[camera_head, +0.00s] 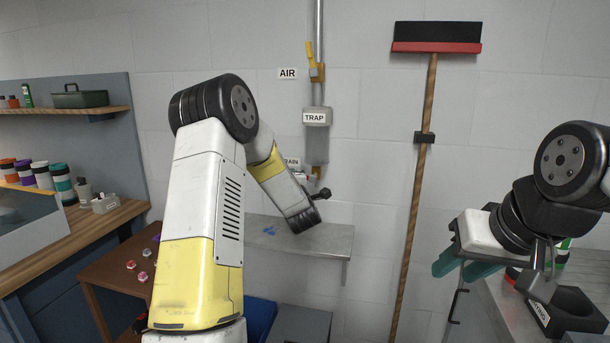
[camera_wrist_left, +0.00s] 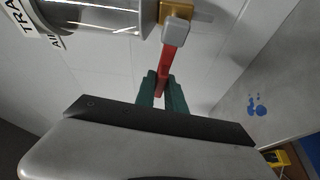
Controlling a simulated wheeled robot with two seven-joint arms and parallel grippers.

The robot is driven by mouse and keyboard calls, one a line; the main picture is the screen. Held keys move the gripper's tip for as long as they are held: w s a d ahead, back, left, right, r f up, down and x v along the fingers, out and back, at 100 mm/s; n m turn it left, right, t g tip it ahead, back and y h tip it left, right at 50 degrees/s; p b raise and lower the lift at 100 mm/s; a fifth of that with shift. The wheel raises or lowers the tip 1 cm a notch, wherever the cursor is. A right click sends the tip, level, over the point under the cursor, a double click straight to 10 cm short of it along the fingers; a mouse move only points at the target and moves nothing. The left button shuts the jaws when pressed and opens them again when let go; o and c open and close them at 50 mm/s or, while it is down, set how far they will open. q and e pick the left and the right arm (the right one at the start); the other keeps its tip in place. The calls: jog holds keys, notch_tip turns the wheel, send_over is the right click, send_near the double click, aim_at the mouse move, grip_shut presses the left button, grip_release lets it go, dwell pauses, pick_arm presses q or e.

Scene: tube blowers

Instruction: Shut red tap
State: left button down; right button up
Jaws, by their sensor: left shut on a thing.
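The red tap's lever (camera_wrist_left: 175,47) runs down from a brass fitting (camera_wrist_left: 172,10) under the clear trap bowl in the left wrist view. The two teal fingers of my left gripper (camera_wrist_left: 162,88) are shut on the lower end of this red lever, one on each side. In the head view my left arm hides most of the tap and the left gripper, just below the trap (camera_head: 317,117) on the wall. My right gripper (camera_head: 461,266) is at the right, its teal fingers apart and empty, beside a metal bench and far from the tap.
A small grey wall shelf (camera_head: 325,238) sits below the tap. A squeegee (camera_head: 431,70) hangs on the wall to the right. The metal bench (camera_head: 500,305) holds a black holder (camera_head: 570,312). A brown table (camera_head: 105,272) and a wooden workbench (camera_head: 85,230) stand left.

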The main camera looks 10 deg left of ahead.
pick_arm(q)
jog(key=shift+f+n, duration=0.45)
jog(key=shift+n, duration=0.15)
jog(key=shift+g, duration=0.3)
jog(key=c, duration=1.5)
grip_release()
jog(key=v, duration=0.8)
jog(key=shift+f, duration=0.1)
